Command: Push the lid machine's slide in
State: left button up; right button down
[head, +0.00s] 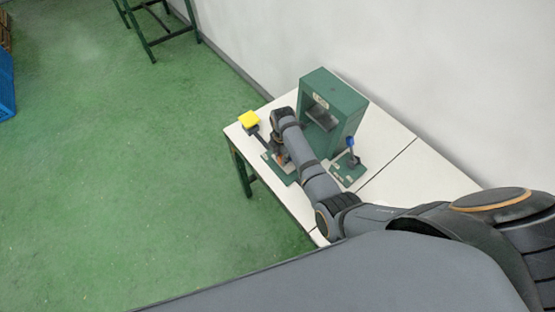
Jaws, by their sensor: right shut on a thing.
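The lid machine (348,98) is a green box-shaped press with an opening in its front, standing on the white table. A low green slide (285,178) reaches out from its front toward the table's left edge, partly covered by my arm. My right gripper (280,158) points down over this slide, outside the machine's opening. It is shut on a small part of the slide that is mostly hidden by my wrist. My left gripper is out of view.
A yellow pad (249,119) on a dark stem stands at the table's left corner, close to my wrist. A blue-topped lever (350,142) on a green base stands right of my forearm. The white table (390,139) is bare at right. A wall runs behind.

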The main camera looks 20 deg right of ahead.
jog(key=w+d, duration=0.1)
jog(key=d, duration=0.2)
jog(key=w+d, duration=0.1)
jog(key=d, duration=0.2)
jog(key=w+d+b, duration=0.1)
jog(key=d, duration=0.3)
jog(key=shift+w+f, duration=0.15)
jog(key=shift+w, duration=0.15)
jog(key=shift+w+d, duration=0.1)
jog(key=shift+d, duration=0.15)
jog(key=c, duration=1.2)
grip_release()
jog(key=shift+o, duration=0.2)
